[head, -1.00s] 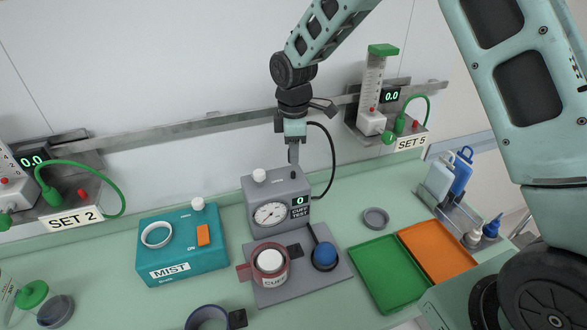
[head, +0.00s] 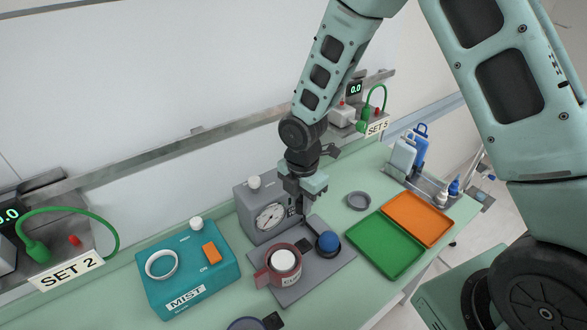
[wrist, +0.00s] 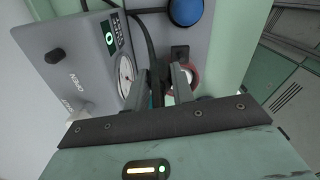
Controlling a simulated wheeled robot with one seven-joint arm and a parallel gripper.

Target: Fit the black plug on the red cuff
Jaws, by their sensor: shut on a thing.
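The red cuff (head: 263,279) is wrapped around a white post on a grey base, with a black block (head: 304,246) at its far right side. Part of the cuff (wrist: 196,76) also shows in the wrist view, just beyond the right finger. My gripper (head: 301,210) is low in front of the grey gauge box, behind the cuff and apart from it. In the wrist view, my gripper (wrist: 167,80) is shut on the black plug, which the fingers mostly hide. Its black hose (wrist: 146,35) runs down toward the fingers.
The gauge box (head: 247,211) stands close to my gripper's left. A blue bulb (head: 329,241) sits right of the cuff. The teal MIST box (head: 190,275) is left; green (head: 384,248) and orange (head: 416,218) trays are right.

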